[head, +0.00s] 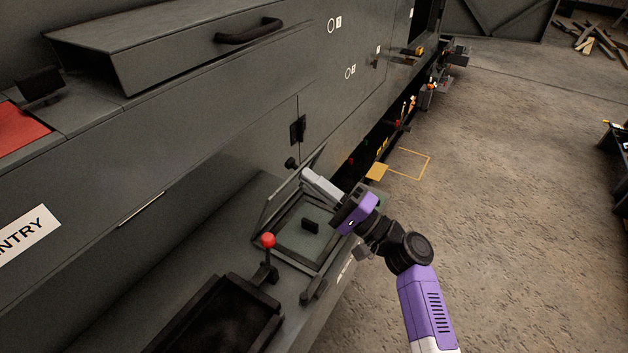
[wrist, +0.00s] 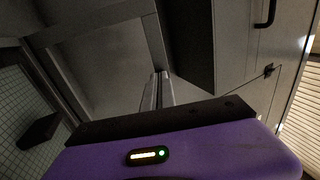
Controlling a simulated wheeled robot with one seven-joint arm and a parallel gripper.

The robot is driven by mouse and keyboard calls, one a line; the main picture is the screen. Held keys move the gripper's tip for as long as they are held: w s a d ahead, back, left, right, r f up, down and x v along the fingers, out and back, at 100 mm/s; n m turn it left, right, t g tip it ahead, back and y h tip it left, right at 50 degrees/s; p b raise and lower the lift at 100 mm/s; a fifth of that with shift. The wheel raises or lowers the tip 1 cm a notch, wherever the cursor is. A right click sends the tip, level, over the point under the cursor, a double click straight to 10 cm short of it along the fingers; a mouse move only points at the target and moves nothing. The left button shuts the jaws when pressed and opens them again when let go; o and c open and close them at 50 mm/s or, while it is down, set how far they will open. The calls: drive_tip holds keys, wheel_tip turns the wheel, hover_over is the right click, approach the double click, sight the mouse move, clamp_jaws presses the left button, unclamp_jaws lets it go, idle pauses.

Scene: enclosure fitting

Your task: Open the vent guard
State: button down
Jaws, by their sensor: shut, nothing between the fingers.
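The vent guard (head: 283,194) appears as a framed panel on the low ledge in the head view, tilted up on the wall side of a square opening. Its frame seems to fill the upper left of the wrist view (wrist: 92,24). Below it lies a square vent bed (head: 295,238) with a dark block (head: 310,226); the wrist view shows a fine grid (wrist: 22,105) at left. My gripper (head: 306,174) is shut and empty, its fingers (wrist: 160,76) close to the guard's raised edge. I cannot tell whether they touch it.
A red-knobbed lever (head: 268,241) stands beside the vent, near a dark open tray (head: 222,318). The machine wall (head: 225,150) rises behind, with a dark latch (head: 297,130) and a large handle (head: 248,31). The concrete floor (head: 510,180) at right is mostly clear.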

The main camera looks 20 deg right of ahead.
sight(289, 160)
drive_tip(key=w+a+r+g+p, duration=0.1)
drive_tip(key=p, duration=0.2)
drive_tip(key=w+a+r+g+h+p, duration=0.1)
drive_tip(key=w+p, duration=0.1)
drive_tip(key=p, duration=0.1)
drive_tip(key=w+a+r+g+h+p, duration=0.1)
drive_tip(key=p, duration=0.2)
drive_tip(key=shift+w+a+r, duration=0.1)
drive_tip(key=shift+w+a, duration=0.05)
drive_tip(key=shift+w, duration=0.15)
drive_tip(key=shift+w+a+g+h, duration=0.3)
drive_tip(key=shift+w+a, duration=0.65)
drive_tip(key=shift+w, duration=0.3)
